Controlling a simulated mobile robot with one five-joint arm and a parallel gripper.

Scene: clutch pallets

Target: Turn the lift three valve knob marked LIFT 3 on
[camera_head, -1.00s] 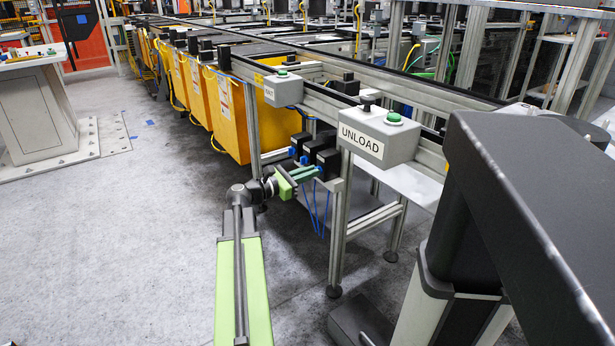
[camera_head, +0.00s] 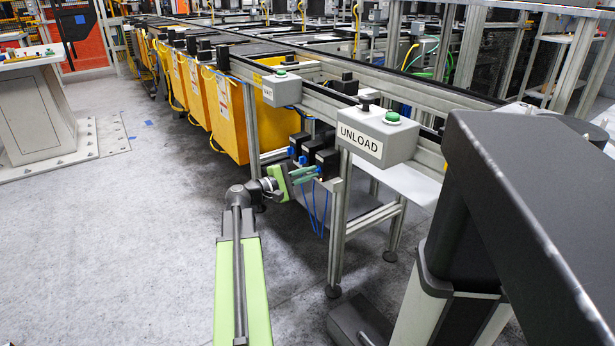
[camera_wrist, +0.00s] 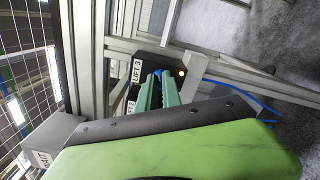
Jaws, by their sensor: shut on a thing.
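The black valve box labelled LIFT 3 (camera_wrist: 135,72) sits on the frame in the wrist view, with a small lit lamp beside it. Its blue knob (camera_wrist: 158,75) shows between the tips of my green fingers, partly hidden by them. My gripper (camera_wrist: 160,84) is shut on this knob. In the head view my gripper (camera_head: 316,171) reaches from the left to the nearest black valve box (camera_head: 328,158), below the UNLOAD box. The fingers look tilted there. The knob's pointer direction cannot be read.
Neighbouring valve boxes (camera_head: 298,143) stand close behind on the same frame. The grey UNLOAD button box (camera_head: 377,136) is above, and an aluminium post (camera_head: 340,225) stands just right of my gripper. Blue hoses (camera_head: 314,208) hang below. Open floor (camera_head: 120,240) lies to the left.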

